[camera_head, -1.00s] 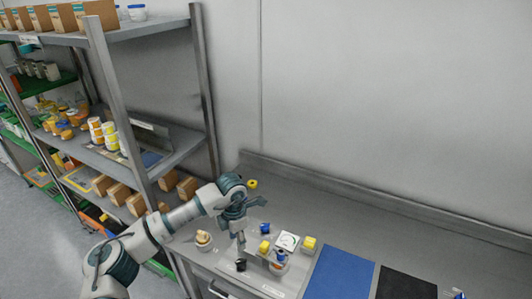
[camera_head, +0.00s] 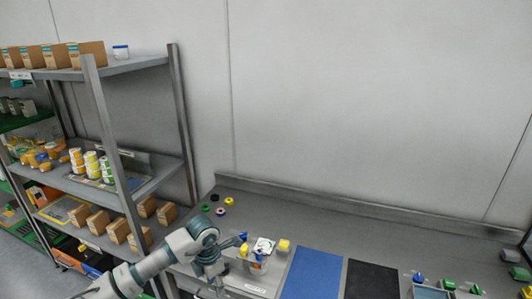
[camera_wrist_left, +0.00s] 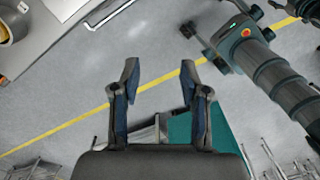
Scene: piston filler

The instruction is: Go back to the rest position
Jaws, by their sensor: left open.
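My left gripper (camera_head: 218,280) is at the front left of the steel worktop (camera_head: 330,222) in the head view, its arm coming in from the lower left. In the left wrist view my left gripper (camera_wrist_left: 158,80) shows two fingers spread apart with nothing between them. Grey floor with a yellow line lies beyond the fingers. My right gripper is not seen in the head view.
A blue mat (camera_head: 312,275) and a black mat (camera_head: 371,282) lie on the worktop. A white-topped item (camera_head: 264,246) and a yellow piece (camera_head: 284,245) stand near my left gripper. A stocked shelf rack (camera_head: 110,130) stands at left. Green and blue parts (camera_head: 449,284) are at right.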

